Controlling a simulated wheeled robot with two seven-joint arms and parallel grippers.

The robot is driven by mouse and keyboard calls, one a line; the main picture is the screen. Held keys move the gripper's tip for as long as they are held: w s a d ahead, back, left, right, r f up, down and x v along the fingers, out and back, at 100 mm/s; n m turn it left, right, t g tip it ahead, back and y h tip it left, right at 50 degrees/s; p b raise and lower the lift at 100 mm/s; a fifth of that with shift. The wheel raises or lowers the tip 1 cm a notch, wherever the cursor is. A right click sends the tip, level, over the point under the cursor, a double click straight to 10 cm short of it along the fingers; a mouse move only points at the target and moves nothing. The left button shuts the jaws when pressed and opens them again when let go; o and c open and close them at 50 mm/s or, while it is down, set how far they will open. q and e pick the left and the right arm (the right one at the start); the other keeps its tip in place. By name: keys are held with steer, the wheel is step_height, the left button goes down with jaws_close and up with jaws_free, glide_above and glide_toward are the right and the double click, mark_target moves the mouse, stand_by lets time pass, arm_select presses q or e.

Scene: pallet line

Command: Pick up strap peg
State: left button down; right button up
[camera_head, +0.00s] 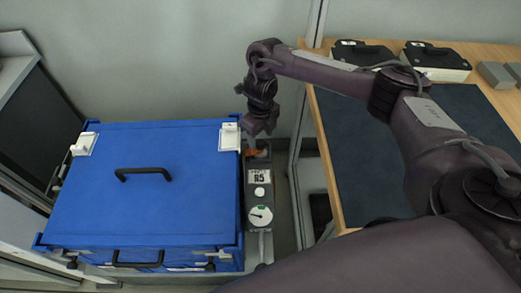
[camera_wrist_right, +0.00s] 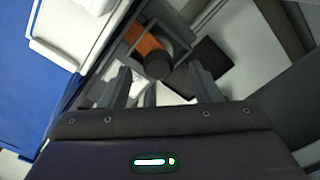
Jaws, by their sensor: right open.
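The strap peg (camera_head: 251,153) appears to be the small orange piece with a dark end at the top of the grey post beside the blue crate. In the right wrist view its orange body (camera_wrist_right: 147,46) lies in a dark square frame, with a round dark end facing the gripper. My right gripper (camera_head: 257,129) points down just above it. In the right wrist view the gripper's fingers (camera_wrist_right: 162,84) are apart with nothing between them, and the peg is just beyond the tips. My left gripper is not in view.
A blue crate (camera_head: 190,200) with black handles and white corner latches stands left of the post. The grey post (camera_head: 258,180) carries an R5 label and a dial. A wooden table (camera_head: 327,160) with a dark mat and black-and-white cases is on the right.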

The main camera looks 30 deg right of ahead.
mark_target(261, 142)
step_height(261, 142, down, 4)
steer(key=shift+s+a, duration=0.1)
steer(key=shift+f, duration=0.25)
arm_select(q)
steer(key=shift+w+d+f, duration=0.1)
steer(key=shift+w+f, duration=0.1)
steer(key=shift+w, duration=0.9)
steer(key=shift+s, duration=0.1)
arm_select(e)
steer(key=shift+c, duration=0.4)
steer(key=c, duration=0.5)
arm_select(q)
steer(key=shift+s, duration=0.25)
arm_select(e)
jaws_close()
